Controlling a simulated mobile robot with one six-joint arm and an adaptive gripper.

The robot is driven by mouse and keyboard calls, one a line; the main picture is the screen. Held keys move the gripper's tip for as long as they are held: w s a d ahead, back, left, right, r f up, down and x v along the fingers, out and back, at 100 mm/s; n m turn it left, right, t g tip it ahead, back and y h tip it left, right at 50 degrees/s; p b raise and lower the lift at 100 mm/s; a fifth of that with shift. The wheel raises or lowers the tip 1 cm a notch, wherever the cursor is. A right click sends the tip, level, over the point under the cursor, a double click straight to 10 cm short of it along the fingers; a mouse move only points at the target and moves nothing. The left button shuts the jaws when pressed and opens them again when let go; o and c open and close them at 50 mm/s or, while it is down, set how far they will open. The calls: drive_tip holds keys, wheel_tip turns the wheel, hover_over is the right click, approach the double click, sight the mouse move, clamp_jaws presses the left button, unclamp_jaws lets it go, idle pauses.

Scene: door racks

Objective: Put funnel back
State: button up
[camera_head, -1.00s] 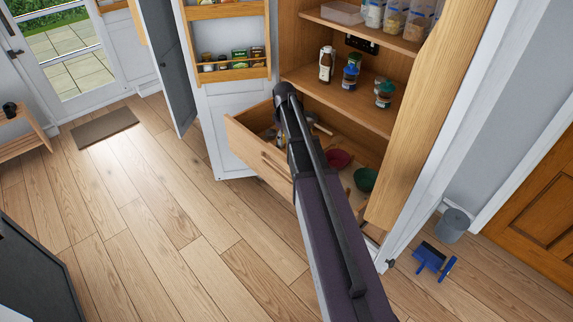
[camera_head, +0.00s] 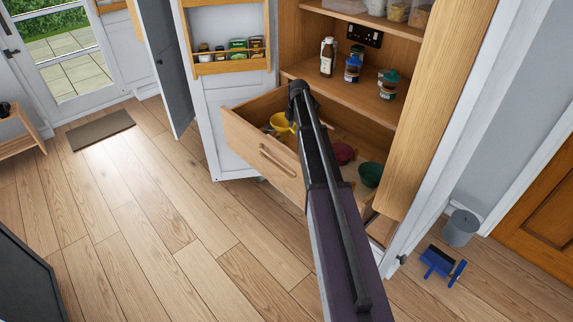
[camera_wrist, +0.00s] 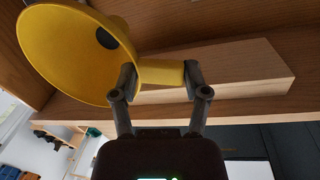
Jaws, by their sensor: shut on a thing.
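The yellow funnel (camera_head: 282,123) shows at the left of my arm, over the open wooden drawer (camera_head: 262,157) in the head view. In the wrist view, the funnel (camera_wrist: 75,50) fills the upper left, its wide cone tilted and a dark oval mark on it. My gripper (camera_wrist: 158,73) is shut on the narrow yellow part at the funnel's side. In the head view my arm hides the gripper's fingers and part of the drawer. I cannot tell whether the funnel touches the drawer.
A dark red bowl (camera_head: 343,153) and a green bowl (camera_head: 370,174) lie to the right in the cupboard's lower part. Bottles and jars (camera_head: 352,68) stand on the shelf above. A wooden door panel (camera_head: 425,120) bounds the right.

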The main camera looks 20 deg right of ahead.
drive_tip(key=shift+w+d+f+n+b, duration=0.75)
drive_tip(key=shift+w+d+f+n, duration=0.35)
drive_tip(key=shift+n, duration=0.2)
drive_tip(key=shift+a+f, duration=0.1)
drive_tip(key=shift+f, duration=0.05)
wheel_tip(320, 180, down, 6)
drive_tip(key=b, duration=0.6)
drive_tip(key=shift+f+b, duration=1.95)
drive_tip(key=shift+b, duration=0.1)
drive_tip(key=shift+f, duration=0.1)
drive_tip(key=o, duration=1.3)
drive_tip(key=shift+r, duration=0.3)
